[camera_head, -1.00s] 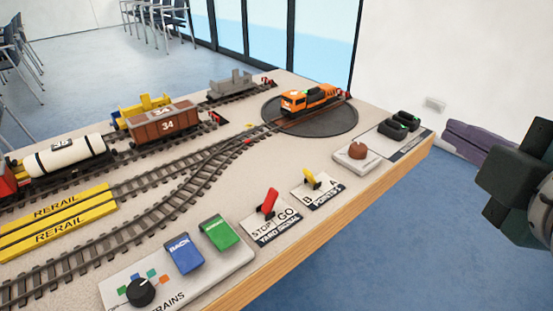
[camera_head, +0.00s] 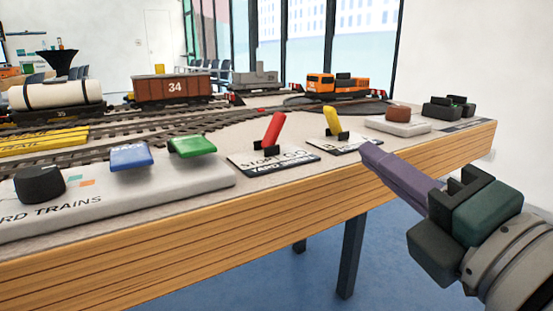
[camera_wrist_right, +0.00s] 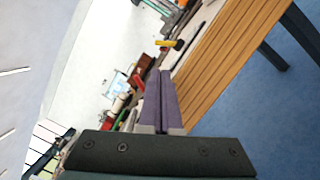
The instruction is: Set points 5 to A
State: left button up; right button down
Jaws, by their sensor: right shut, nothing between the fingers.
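The points lever (camera_head: 333,122) is yellow and stands on a small white plate (camera_head: 346,147) near the table's front edge. Its top leans left, toward the B side. The plate's A side and its wording are partly hidden by my gripper. My right gripper (camera_head: 370,152) has purple fingers, shut and empty. Its tips are just in front and to the right of the lever, apart from it as far as I can tell. In the right wrist view the lever (camera_wrist_right: 170,44) shows just beyond the fingertips (camera_wrist_right: 160,74). My left gripper is not in view.
The red yard signal lever (camera_head: 272,131) stands left of the points lever. Further left are green (camera_head: 192,147) and blue (camera_head: 130,155) switches and a black knob (camera_head: 40,184). A brown button (camera_head: 398,113) is to the right. Track and wagons lie behind.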

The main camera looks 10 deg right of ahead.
aim_at(330, 147)
jog(key=shift+a, duration=0.1)
jog(key=shift+w, duration=0.1)
jog(key=w, duration=0.3)
jog(key=w+a, duration=0.1)
jog(key=w, duration=0.2)
jog(key=w+r, duration=0.1)
jog(key=w, duration=0.2)
jog(key=shift+w+a+b, duration=0.15)
jog(key=shift+w+b, duration=0.15)
jog(key=shift+w, duration=0.1)
jog(key=shift+r+p, duration=0.2)
jog(key=shift+p, duration=0.2)
jog(key=shift+m, duration=0.3)
jog(key=shift+r+m+p, duration=0.1)
jog(key=shift+m+p, duration=0.3)
jog(key=shift+p, duration=0.15)
